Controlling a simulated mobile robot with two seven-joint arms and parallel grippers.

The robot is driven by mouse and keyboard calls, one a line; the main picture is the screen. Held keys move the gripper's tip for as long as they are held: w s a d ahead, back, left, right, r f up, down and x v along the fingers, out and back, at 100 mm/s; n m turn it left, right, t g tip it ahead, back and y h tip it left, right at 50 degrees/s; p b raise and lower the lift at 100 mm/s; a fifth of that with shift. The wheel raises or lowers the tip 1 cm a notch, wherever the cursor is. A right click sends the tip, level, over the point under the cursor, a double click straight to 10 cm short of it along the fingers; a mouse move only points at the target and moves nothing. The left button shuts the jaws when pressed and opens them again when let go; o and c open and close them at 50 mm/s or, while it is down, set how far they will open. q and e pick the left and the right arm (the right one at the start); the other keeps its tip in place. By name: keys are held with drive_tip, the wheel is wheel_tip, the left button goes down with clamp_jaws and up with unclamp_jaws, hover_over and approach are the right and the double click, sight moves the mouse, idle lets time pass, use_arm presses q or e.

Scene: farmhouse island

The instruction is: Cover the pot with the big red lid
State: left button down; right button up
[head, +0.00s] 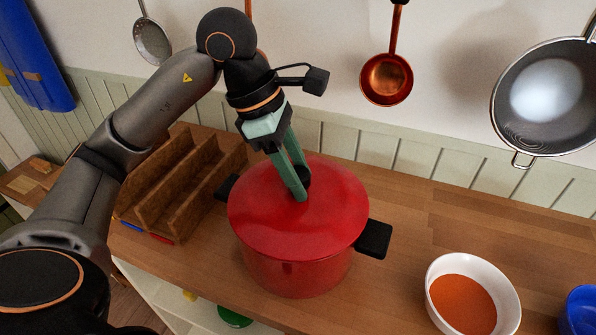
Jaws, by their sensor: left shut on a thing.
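The big red lid (330,215) lies over the top of the red pot (298,276) and hides its opening. Its edge lines up closely with the pot's rim, and it looks level; I cannot tell whether it touches the rim all round. The pot stands on the wooden counter, with black handles at its left and right. My left gripper (302,184) reaches down from above and is shut on the lid's dark knob at the middle. My right gripper is not in view.
A wooden rack (178,190) with slots stands left of the pot. A white bowl of orange powder (436,262) and a blue bowl (578,312) are at the right. A copper ladle (386,79), a skimmer (152,41) and a pan (548,90) hang on the wall. The counter (480,232) is clear behind the white bowl.

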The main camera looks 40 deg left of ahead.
use_arm(q)
drive_tip(key=shift+f+b, duration=0.45)
drive_tip(key=shift+c, duration=1.6)
unclamp_jaws()
wheel_tip(320, 180, up, 6)
drive_tip(key=p, duration=0.5)
